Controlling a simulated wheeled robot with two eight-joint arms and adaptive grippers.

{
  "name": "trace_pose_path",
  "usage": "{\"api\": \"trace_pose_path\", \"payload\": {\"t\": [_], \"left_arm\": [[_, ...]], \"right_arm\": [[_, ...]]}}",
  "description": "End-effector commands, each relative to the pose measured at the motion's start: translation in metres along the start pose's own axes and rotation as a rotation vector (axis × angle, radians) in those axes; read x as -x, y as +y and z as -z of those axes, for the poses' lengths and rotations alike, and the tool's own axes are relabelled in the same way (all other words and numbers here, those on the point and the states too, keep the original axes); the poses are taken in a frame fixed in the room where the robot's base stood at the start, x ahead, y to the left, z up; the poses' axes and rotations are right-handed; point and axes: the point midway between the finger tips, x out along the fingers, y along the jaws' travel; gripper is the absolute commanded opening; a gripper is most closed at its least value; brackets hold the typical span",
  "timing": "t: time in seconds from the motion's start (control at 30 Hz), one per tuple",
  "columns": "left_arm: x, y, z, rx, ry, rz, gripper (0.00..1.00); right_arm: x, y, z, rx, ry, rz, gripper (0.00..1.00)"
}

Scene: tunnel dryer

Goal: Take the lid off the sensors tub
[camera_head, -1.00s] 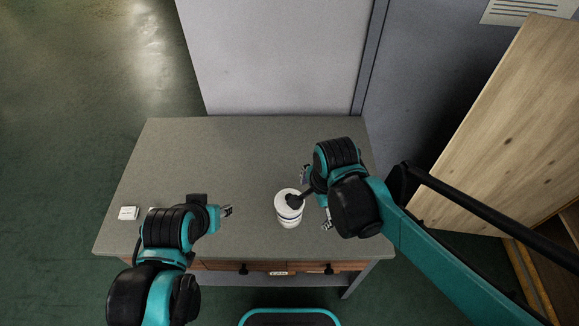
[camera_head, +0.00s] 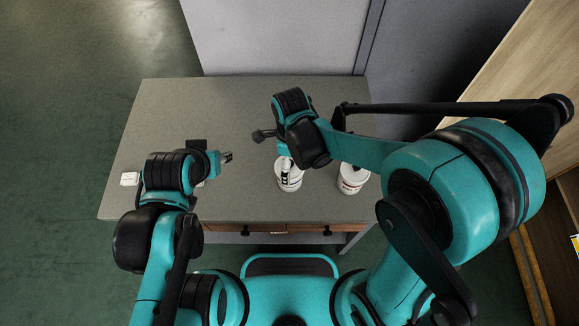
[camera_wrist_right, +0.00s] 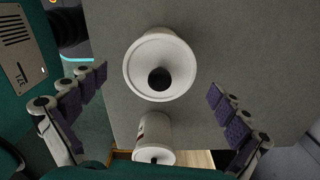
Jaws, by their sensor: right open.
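Two white round tubs stand upright on the table. The left one (camera_head: 289,182) is partly hidden by my right gripper (camera_head: 286,162); the other (camera_head: 352,180) stands to its right. I cannot read the labels, so I cannot tell which is the sensors tub. In the right wrist view, one tub's white lid (camera_wrist_right: 139,72) with a round black knob (camera_wrist_right: 159,78) faces the camera, between the spread fingers of my right gripper (camera_wrist_right: 157,88). The fingers do not touch it.
The grey table (camera_head: 250,105) is clear at the back. A small white item (camera_head: 130,179) lies at its left edge. Drawers (camera_head: 270,228) are along the front. A wooden panel (camera_head: 490,85) stands on the right, and a pale panel (camera_head: 280,40) behind.

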Motion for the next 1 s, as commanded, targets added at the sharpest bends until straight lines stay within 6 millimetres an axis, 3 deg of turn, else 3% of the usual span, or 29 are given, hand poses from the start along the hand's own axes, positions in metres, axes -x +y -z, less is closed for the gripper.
{"api": "trace_pose_path", "payload": {"t": [0.27, 0.4, 0.5, 1.0], "left_arm": [[-0.0004, 0.0, -0.0001, 0.0, 0.0, 0.0, 0.4], [-0.0004, 0.0, -0.0001, 0.0, 0.0, 0.0, 0.4], [-0.0005, 0.0, -0.0002, 0.0, 0.0, 0.0, 0.4], [0.0, 0.0, 0.0001, 0.0, 0.0, 0.0, 0.4]], "right_arm": [[-0.0029, 0.0, -0.0002, 0.001, 0.0, 0.0, 1.0], [-0.0028, 0.0, -0.0001, 0.001, 0.0, 0.0, 0.63], [-0.0029, 0.0001, -0.0001, 0.001, 0.0, 0.0, 0.44], [-0.0019, 0.0011, 0.0003, 0.002, 0.0, -0.001, 0.42]]}}
